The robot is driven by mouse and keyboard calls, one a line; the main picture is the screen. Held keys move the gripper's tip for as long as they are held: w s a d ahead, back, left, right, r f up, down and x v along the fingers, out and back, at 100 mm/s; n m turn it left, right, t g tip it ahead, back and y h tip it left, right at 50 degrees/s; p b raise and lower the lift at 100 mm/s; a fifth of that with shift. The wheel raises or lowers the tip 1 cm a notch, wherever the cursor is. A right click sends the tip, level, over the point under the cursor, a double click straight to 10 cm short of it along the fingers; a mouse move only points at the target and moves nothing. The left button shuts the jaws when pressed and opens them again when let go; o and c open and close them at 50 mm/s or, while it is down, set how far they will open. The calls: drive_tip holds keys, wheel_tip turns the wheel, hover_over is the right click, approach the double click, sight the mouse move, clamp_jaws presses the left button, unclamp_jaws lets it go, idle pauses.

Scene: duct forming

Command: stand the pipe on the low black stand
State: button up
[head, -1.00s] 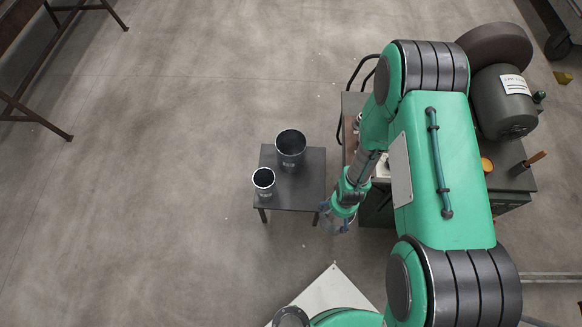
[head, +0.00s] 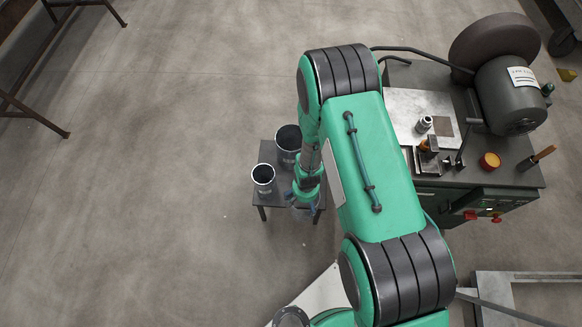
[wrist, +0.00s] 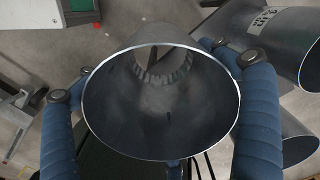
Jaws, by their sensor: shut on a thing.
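In the wrist view, my gripper (wrist: 158,78) has its blue fingers on both sides of a grey metal pipe (wrist: 205,110), shut on it. The pipe's wide open end faces the camera. In the head view, my gripper (head: 304,206) is over the right front part of the low black stand (head: 282,205); the held pipe cannot be made out there. A larger pipe (head: 287,142) and a smaller pipe (head: 264,188) stand upright on the stand's back and left. Whether the held pipe touches the stand cannot be told.
Two other pipe mouths show close on the right in the wrist view, the upper one labelled (wrist: 262,22). A workbench (head: 450,185) with a grinder (head: 508,100) and small items stands right of the stand. The floor left of the stand is clear.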

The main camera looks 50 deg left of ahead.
drive_tip(key=w+a+b, duration=0.1)
drive_tip(key=w+a, duration=0.3)
drive_tip(key=a, duration=0.3)
drive_tip(key=w+a+f+b, duration=0.1)
drive_tip(key=w+a+b, duration=0.1)
drive_tip(key=w+a, duration=0.2)
drive_tip(key=shift+a+f, duration=0.25)
drive_tip(key=shift+a, duration=1.1)
drive_tip(key=shift+w, duration=0.1)
drive_tip(key=shift+f+b, duration=0.55)
drive_tip(key=shift+f, duration=1.35)
drive_tip(key=o, duration=1.6)
